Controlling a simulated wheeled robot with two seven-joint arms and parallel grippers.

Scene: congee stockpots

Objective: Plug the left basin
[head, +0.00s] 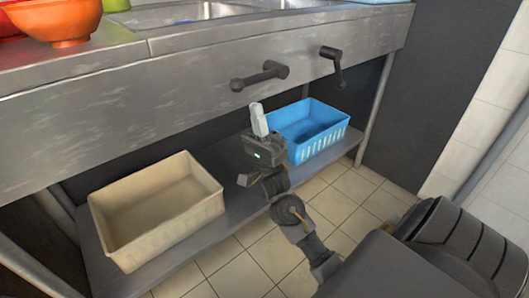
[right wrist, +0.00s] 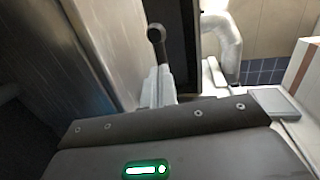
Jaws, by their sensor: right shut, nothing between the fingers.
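The steel sink counter has a left basin (head: 168,13) and a right basin (head: 290,2), both cut off by the top edge. Their drains are out of view. On the front panel, the left black lever (head: 260,77) lies nearly level with its knob to the left. The right black lever (head: 336,66) hangs down. My right gripper (head: 259,115) is shut and empty, below the left lever and apart from it in the head view. In the right wrist view, a black knobbed lever (right wrist: 156,36) shows just beyond the pale fingers (right wrist: 158,88). My left gripper is not in view.
A beige bin (head: 158,238) and a blue basket (head: 340,145) stand on the lower shelf (head: 222,228). Orange and red bowls (head: 58,20) are on the counter at upper left. The tiled floor (head: 345,205) in front is clear. A white pipe (right wrist: 224,40) shows in the wrist view.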

